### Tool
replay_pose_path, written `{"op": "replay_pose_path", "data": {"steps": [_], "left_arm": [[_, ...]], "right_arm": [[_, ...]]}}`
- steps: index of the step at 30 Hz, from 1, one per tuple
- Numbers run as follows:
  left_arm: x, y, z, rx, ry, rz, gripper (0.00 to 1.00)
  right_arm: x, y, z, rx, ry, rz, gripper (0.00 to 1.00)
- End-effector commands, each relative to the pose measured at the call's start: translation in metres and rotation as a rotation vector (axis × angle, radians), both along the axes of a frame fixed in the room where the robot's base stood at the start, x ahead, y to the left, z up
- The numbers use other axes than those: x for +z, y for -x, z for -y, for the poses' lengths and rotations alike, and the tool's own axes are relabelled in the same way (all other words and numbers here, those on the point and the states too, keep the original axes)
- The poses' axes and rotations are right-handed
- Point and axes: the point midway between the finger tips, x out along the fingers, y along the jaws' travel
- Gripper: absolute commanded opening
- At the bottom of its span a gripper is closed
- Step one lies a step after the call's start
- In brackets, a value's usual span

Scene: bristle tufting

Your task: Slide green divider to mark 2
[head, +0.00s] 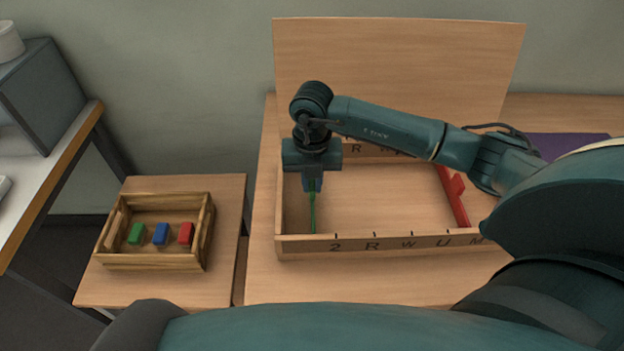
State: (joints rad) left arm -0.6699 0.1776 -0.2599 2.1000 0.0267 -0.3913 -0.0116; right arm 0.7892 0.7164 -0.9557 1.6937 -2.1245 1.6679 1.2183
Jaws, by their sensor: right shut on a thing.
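A shallow wooden box (345,249) with a raised lid stands on the table. Its front wall carries tick marks with the characters 2, R, W, U and M from left to right. The green divider (313,218) stands upright across the box near its left end, its front end a little left of the tick at mark 2 (335,247). My right gripper (312,184) reaches in from the right, points down and is shut on the green divider. It hides the divider's middle and back part. My left gripper is not in view.
A red divider (453,197) stands in the box toward its right end. The floor between the dividers is clear. A small wooden crate (152,262) with green, blue and red blocks sits on a side table at left. A purple sheet (565,143) lies right of the box.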

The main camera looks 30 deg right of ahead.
Motion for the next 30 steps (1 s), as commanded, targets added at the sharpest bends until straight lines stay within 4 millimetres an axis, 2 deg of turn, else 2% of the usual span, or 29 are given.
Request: {"op": "replay_pose_path", "data": {"steps": [13, 21, 30], "left_arm": [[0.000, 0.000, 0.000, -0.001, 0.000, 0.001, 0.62], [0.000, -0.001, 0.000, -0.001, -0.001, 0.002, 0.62], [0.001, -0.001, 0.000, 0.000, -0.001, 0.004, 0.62]], "right_arm": [[0.000, 0.000, 0.000, 0.000, -0.001, 0.000, 0.00], [0.000, 0.015, 0.032, -0.003, 0.003, -0.001, 0.00], [0.000, 0.017, 0.037, -0.001, 0.000, 0.000, 0.00]]}}
